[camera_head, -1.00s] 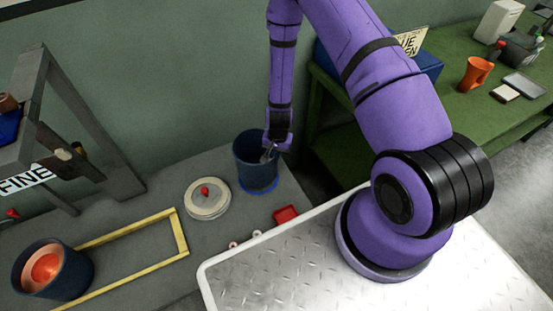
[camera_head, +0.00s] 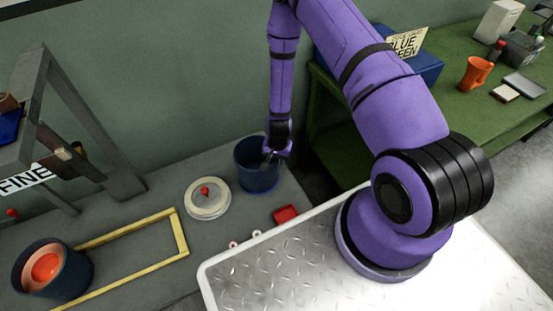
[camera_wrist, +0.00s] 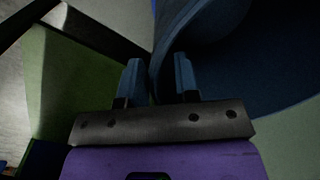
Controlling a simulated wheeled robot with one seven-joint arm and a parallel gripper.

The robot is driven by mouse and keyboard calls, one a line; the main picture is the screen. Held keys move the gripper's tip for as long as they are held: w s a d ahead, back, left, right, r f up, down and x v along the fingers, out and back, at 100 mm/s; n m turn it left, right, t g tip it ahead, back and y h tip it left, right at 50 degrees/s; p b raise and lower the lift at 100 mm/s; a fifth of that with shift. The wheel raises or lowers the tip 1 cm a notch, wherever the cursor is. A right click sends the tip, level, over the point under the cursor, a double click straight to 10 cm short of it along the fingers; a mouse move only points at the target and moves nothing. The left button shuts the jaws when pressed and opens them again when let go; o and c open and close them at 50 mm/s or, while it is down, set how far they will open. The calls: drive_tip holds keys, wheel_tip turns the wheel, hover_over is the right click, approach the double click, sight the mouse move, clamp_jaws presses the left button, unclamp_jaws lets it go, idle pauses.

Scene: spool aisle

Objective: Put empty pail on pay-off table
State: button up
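The empty pail (camera_head: 256,178) is dark blue and stands upright on the grey table (camera_head: 222,165), over a blue ring mark mostly hidden under it. My gripper (camera_head: 270,156) is at the pail's right rim, pointing down. In the wrist view my gripper (camera_wrist: 159,75) has two blue fingers with a clear gap between them. The pail's curved wall (camera_wrist: 210,25) rises just beyond them, with the right finger overlapping it and the left finger outside. Contact between fingers and wall cannot be told.
A round lid-like disc (camera_head: 207,203) with a red knob lies left of the pail. A red tray (camera_head: 286,215) lies in front. A second dark pail (camera_head: 28,275) with orange contents stands by a yellow frame (camera_head: 183,235). A green bench (camera_head: 440,110) is at right.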

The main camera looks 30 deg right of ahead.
wheel_tip(320, 180, up, 12)
drive_tip(key=shift+s+d+r, duration=0.15)
drive_tip(key=shift+d+r, duration=0.05)
idle(0.6)
wheel_tip(320, 180, up, 32)
drive_tip(key=s+a+f+n+t, duration=0.1)
drive_tip(key=s+n+t, duration=0.1)
drive_tip(key=n+t, duration=0.15)
drive_tip(key=s+d+r+n+t, duration=0.1)
drive_tip(key=s+r+n, duration=0.3)
drive_tip(key=s+r, duration=1.4)
drive_tip(key=s, duration=0.3)
drive_tip(key=shift+s+d+r, duration=0.35)
drive_tip(key=shift+d, duration=0.05)
drive_tip(key=shift+n+t, duration=0.25)
